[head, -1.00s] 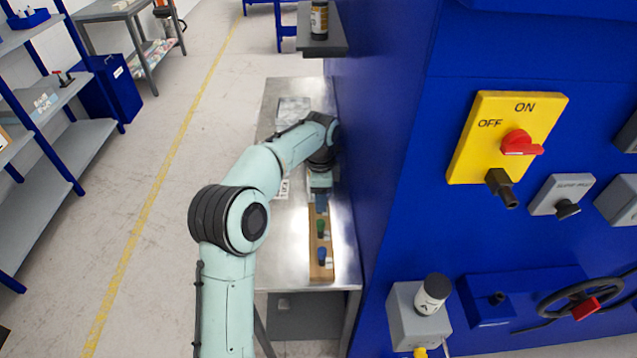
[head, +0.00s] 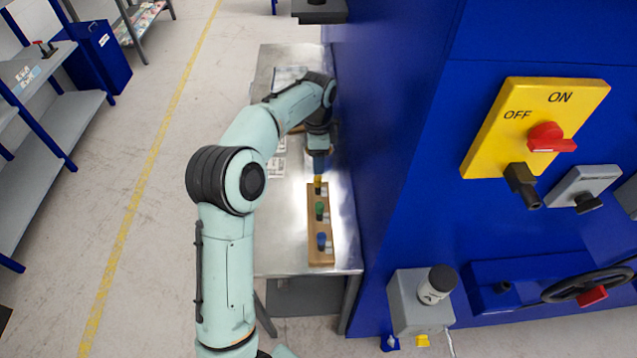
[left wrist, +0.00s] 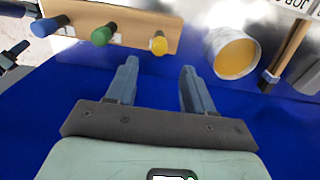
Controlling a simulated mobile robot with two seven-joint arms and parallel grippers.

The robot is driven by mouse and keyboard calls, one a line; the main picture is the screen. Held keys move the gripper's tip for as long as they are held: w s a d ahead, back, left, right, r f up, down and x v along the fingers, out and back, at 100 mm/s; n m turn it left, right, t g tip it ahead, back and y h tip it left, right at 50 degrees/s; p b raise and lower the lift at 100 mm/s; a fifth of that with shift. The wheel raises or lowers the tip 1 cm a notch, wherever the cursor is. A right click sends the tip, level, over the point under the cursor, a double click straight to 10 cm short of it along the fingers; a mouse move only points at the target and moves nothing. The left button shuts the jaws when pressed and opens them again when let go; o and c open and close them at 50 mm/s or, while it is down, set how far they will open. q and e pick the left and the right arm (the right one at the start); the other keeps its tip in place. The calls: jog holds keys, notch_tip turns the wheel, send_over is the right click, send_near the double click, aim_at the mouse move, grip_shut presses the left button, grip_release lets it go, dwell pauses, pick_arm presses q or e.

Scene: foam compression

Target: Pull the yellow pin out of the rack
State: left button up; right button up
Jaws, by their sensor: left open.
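The yellow pin (head: 317,185) stands at the far end of the wooden rack (head: 322,258); it also shows in the left wrist view (left wrist: 159,45), at the rack's edge. A green pin (head: 320,209) and a blue pin (head: 321,241) stand in the same rack, nearer to me. My left gripper (head: 318,172) is at the far end of the rack, close to the yellow pin. In the left wrist view my left gripper (left wrist: 158,68) is open and empty, with the yellow pin just beyond the gap between its fingertips. My right gripper is not in view.
The rack lies on a metal table (head: 285,240) beside a tall blue machine (head: 405,170). In the left wrist view a white round container (left wrist: 232,54) with a yellow-orange inside stands right of the yellow pin.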

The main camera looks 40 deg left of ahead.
aim_at(318, 178)
pick_arm(q)
notch_tip(318, 178, down, 8)
jog(key=b, duration=0.3)
jog(key=shift+s+r, duration=0.15)
jog(key=shift+f, duration=0.45)
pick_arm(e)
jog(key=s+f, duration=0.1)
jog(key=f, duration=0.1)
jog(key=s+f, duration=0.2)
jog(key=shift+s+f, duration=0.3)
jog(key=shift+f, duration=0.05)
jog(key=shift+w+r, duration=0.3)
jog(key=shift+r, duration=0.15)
pick_arm(q)
grip_shut()
jog(key=shift+r, duration=0.15)
jog(key=shift+r+p, duration=1.85)
jog(key=shift+r, duration=1.05)
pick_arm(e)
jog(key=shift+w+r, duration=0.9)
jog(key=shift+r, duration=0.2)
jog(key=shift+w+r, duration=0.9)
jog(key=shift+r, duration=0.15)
